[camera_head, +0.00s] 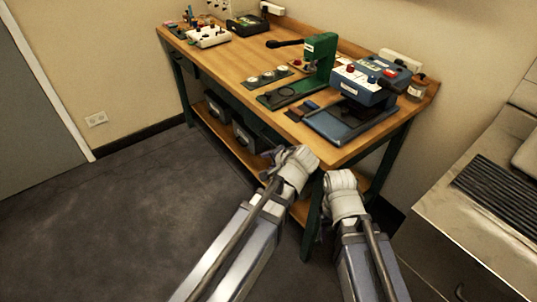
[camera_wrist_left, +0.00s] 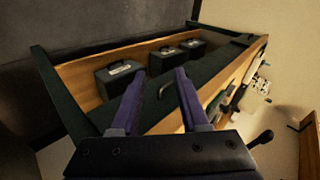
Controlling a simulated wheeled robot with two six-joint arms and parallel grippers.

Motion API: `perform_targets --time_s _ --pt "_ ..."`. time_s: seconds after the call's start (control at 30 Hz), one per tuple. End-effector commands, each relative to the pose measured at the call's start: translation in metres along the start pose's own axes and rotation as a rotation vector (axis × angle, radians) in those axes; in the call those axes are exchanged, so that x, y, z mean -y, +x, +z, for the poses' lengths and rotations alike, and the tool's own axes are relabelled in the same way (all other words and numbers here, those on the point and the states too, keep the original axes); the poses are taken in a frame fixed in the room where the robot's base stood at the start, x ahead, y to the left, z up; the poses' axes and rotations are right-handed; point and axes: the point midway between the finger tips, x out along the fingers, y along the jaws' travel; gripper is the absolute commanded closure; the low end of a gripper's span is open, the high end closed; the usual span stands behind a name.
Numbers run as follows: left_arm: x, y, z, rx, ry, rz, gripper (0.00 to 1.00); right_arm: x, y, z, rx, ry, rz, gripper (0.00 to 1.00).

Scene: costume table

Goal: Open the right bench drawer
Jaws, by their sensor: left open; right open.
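The wooden bench (camera_head: 240,75) has a dark green drawer front under its front edge, and this front (camera_head: 232,92) is partly hidden by my left arm at its right end. In the left wrist view the dark drawer front (camera_wrist_left: 215,75) looks flush with the bench, with a curved metal handle (camera_wrist_left: 188,97).
Dark boxes (camera_head: 245,137) stand on the lower shelf (camera_head: 232,147). A green press (camera_head: 320,55) and a blue machine (camera_head: 370,82) stand on the bench top. A light cabinet (camera_head: 480,220) is at the right. The floor (camera_head: 110,210) at left is clear.

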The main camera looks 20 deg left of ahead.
Motion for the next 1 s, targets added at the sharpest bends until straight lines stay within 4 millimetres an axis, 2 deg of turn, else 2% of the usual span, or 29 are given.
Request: perform_targets --time_s 0.03,0.3,0.5,0.7,1.0 --pt "-0.011 0.028 -0.003 -0.022 0.025 -0.052 0.55 0.003 0.035 -0.002 0.000 0.000 0.000 0.50" --pt "-0.003 0.091 -0.030 -0.138 0.204 -0.331 0.55 0.012 0.122 -0.007 0.000 -0.001 0.002 0.50" --pt "-0.005 0.123 -0.051 -0.205 0.362 -0.513 0.55 0.017 0.179 -0.011 0.000 -0.001 0.003 0.50" --pt "-0.007 0.139 -0.066 -0.242 0.478 -0.627 0.55 0.020 0.211 -0.013 0.000 -0.001 0.004 0.50" --pt "-0.006 0.140 -0.072 -0.255 0.529 -0.670 0.55 0.021 0.218 -0.013 0.000 -0.001 0.004 0.50"
